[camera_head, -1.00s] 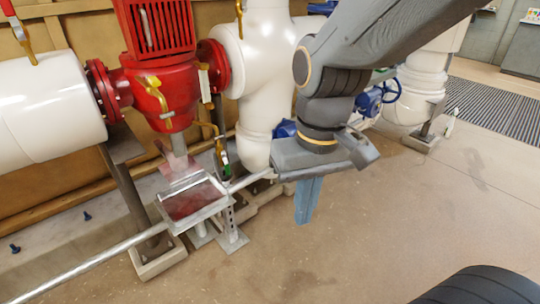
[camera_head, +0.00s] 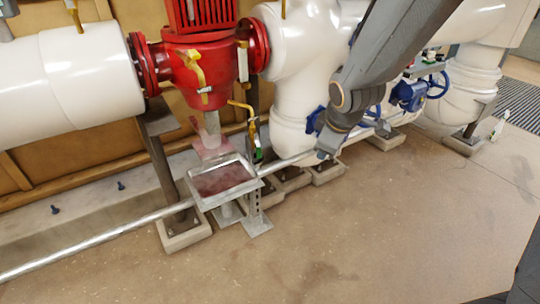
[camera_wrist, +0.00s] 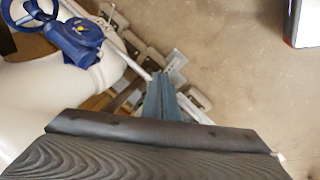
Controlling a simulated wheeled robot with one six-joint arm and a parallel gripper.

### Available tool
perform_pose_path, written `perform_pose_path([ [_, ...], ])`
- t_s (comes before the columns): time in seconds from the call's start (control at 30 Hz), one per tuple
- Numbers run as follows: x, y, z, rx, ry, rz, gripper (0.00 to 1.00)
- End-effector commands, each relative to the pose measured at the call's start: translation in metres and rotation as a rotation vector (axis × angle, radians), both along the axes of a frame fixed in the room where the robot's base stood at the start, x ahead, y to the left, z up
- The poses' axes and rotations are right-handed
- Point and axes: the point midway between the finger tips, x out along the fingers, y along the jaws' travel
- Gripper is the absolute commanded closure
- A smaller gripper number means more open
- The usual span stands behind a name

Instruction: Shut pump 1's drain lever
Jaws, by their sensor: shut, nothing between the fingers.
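A red pump (camera_head: 200,70) stands at the upper left of the head view, with yellow handles on it. A thin yellow pipe or lever (camera_head: 243,106) comes off its right side. A small green-tagged fitting (camera_head: 259,154) hangs below, behind the drip tray (camera_head: 222,181). I cannot tell which of these is pump 1's drain lever, or how it stands. My gripper (camera_wrist: 160,92) shows in the wrist view as blue-grey fingers together, with nothing between them.
White pipes (camera_head: 92,72) run along the wall on footed stands. A thin silver pipe (camera_head: 95,243) runs low across the front. A blue handwheel valve (camera_head: 412,95) sits right of my arm; a blue valve (camera_wrist: 75,38) also shows in the wrist view. The front floor is clear.

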Motion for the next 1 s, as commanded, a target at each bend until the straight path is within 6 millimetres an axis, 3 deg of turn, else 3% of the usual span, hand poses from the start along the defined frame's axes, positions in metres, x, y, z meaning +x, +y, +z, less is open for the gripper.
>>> perform_pose_path([
  [0.03,0.024,0.002,-0.019,-0.034,-0.048,0.102,1.00],
  [0.1,0.055,0.008,-0.035,-0.081,-0.131,0.256,1.00],
  [0.2,0.093,0.019,-0.060,-0.149,-0.254,0.473,1.00],
  [0.4,0.143,0.049,-0.112,-0.277,-0.528,0.874,1.00],
  [0.53,0.157,0.069,-0.145,-0.355,-0.733,1.091,1.00],
  [0.7,0.155,0.090,-0.178,-0.441,-0.991,1.279,1.00],
  [1.0,0.141,0.102,-0.196,-0.517,-1.225,1.375,1.00],
])
